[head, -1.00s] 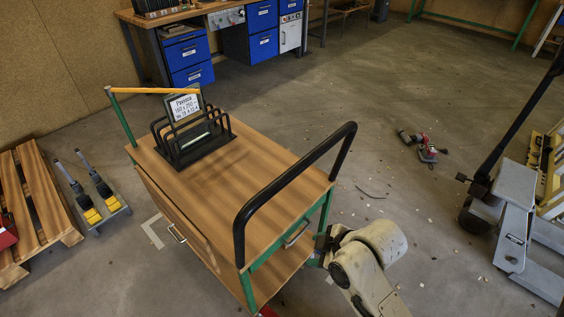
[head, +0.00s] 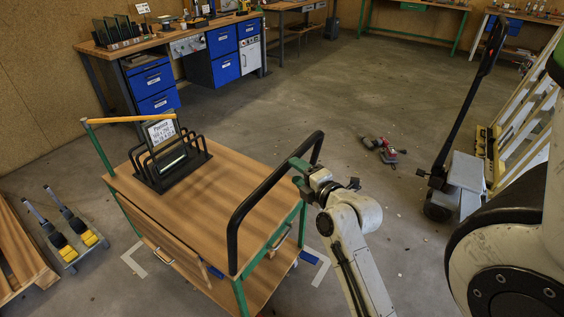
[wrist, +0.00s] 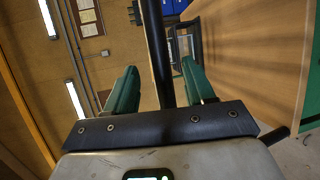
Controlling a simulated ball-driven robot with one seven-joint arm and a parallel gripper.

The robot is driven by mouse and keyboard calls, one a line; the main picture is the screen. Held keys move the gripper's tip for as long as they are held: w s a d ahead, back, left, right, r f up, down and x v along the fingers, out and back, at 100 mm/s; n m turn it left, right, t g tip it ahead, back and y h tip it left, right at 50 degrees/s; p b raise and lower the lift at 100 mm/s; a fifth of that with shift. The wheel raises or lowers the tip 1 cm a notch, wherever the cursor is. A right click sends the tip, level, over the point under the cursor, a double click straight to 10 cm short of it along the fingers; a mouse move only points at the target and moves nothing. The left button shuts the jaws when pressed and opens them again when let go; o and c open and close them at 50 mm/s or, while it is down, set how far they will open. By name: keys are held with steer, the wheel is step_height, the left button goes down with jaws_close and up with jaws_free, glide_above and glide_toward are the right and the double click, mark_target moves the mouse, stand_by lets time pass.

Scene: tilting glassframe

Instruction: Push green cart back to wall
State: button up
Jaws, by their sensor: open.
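The green cart has wooden shelves (head: 215,205), green posts and a black push handle (head: 266,185) at its near right end. My gripper (head: 300,175), with green fingers, is at the upper right part of the handle. In the wrist view the open fingers (wrist: 158,85) stand on either side of the black handle bar (wrist: 158,50). I cannot tell whether they touch it. The wall (head: 45,85) is at the upper left, beyond the cart.
A workbench with blue drawers (head: 223,41) stands behind the cart. White corner marks (head: 316,268) are on the floor. A red tool (head: 383,150) and pallet truck (head: 462,180) are at right.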

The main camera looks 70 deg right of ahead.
mark_target(284, 163)
steer(key=p+x, duration=0.1)
steer(key=x, duration=0.6)
steer(key=shift+d+f, duration=0.1)
steer(key=shift+d, duration=0.05)
jaws_close()
stand_by(0.4)
